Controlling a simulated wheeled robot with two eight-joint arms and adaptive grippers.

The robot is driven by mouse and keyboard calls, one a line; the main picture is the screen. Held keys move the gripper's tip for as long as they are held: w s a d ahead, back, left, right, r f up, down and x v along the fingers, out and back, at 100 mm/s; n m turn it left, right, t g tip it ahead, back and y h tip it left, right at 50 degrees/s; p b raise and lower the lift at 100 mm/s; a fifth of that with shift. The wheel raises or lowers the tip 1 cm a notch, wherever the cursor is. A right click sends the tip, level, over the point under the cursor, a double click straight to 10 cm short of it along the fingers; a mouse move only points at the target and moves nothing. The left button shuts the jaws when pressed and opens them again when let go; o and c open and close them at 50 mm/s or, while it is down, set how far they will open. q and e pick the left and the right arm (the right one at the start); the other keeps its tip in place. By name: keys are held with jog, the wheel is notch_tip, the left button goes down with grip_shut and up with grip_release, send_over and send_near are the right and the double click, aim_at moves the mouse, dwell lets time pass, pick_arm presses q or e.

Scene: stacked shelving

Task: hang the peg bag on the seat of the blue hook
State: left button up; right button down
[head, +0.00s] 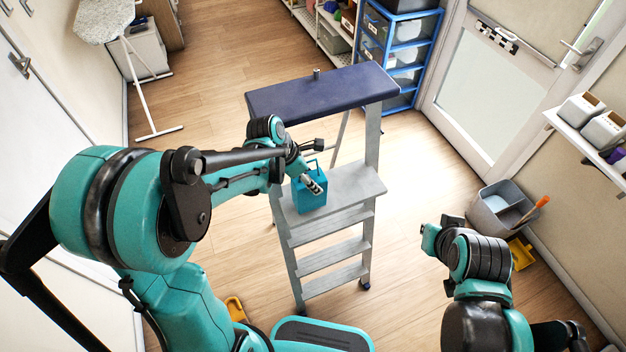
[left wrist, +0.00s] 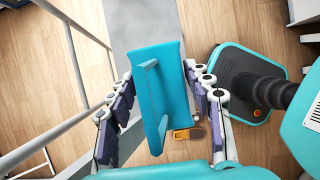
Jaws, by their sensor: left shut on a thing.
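The peg bag (head: 309,198) is a teal, box-like bag with a thin loop handle on top. It appears over the grey step of the ladder in the head view; I cannot tell whether it touches the step. My left gripper (head: 313,182) is shut on it. In the left wrist view, the teal bag (left wrist: 172,70) lies between the finger rows of my left gripper (left wrist: 160,112). My right gripper (head: 437,240) is at lower right, away from the bag; its finger state is unclear. I cannot make out a blue hook in either view.
A stepladder (head: 328,268) with a dark blue top board (head: 320,93) stands in the middle. Behind it is a blue-framed drawer rack (head: 425,63). A door (head: 492,95), a grey bin (head: 483,222) and a white wall shelf (head: 590,145) are on the right. Floor is open left of the ladder.

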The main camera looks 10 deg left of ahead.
pick_arm(q)
jog(key=shift+w+d+f, duration=0.3)
jog(key=shift+f, duration=0.25)
jog(key=shift+s, duration=0.1)
jog(key=shift+f, duration=0.15)
jog(key=o, duration=1.6)
